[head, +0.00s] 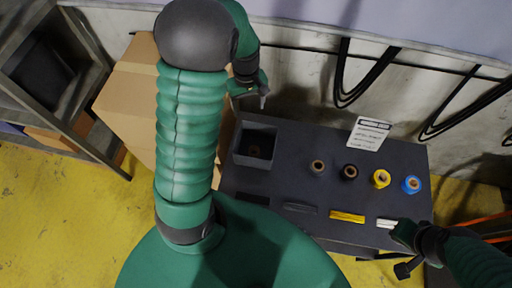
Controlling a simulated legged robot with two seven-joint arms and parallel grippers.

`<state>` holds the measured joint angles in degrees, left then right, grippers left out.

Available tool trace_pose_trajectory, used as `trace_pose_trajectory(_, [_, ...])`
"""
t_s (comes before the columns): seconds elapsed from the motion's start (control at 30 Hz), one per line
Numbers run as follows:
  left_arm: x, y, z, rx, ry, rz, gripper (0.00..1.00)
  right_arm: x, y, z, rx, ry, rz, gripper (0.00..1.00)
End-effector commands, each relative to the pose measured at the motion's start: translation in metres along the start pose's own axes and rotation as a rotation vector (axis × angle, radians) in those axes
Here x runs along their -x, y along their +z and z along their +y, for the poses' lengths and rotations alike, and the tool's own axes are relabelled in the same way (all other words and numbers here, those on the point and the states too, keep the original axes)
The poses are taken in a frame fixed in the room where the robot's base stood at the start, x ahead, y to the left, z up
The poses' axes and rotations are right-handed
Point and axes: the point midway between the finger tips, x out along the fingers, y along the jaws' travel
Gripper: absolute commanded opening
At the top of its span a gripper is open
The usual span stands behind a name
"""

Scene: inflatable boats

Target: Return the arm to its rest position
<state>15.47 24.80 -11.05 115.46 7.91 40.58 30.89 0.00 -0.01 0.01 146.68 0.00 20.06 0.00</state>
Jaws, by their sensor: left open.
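My left arm (187,130) rises from the lower middle and bends over at the top. Its gripper (252,93) hangs above the back edge of the dark table, just beyond the dark grey bin (240,147). The left gripper is open and I see nothing between its fingers. My right gripper (404,255) is at the lower right, by the table's front right corner, close to a white strip (386,223). Its fingers are partly hidden, so I cannot tell whether it is open.
Grey (317,168), black (350,172), yellow (381,179) and blue (412,185) rolls stand on the table (290,150). A yellow strip (347,216) lies in front. Cardboard boxes (130,100) and a shelf (50,80) are left.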

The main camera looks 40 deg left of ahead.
Motion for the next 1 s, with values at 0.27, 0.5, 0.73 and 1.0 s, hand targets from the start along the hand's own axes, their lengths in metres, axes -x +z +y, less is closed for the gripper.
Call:
trace_pose_trajectory(0.27, [0.005, 0.001, 0.000, 0.000, -0.001, 0.001, 0.66, 0.000, 0.000, 0.000, 0.000, 0.000, 0.000, 0.00])
trace_pose_trajectory(0.5, [-0.001, 0.005, 0.001, -0.026, 0.004, 0.003, 0.66, -0.007, 0.001, 0.000, 0.000, 0.000, 0.000, 0.00])
trace_pose_trajectory(0.73, [-0.078, 0.110, 0.024, -0.661, 0.082, 0.115, 0.66, -0.096, 0.023, 0.000, 0.000, 0.000, -0.001, 0.00])
trace_pose_trajectory(1.0, [-0.100, 0.171, 0.020, -1.097, 0.119, 0.217, 0.66, -0.120, 0.028, 0.000, 0.000, 0.000, 0.000, 0.00])
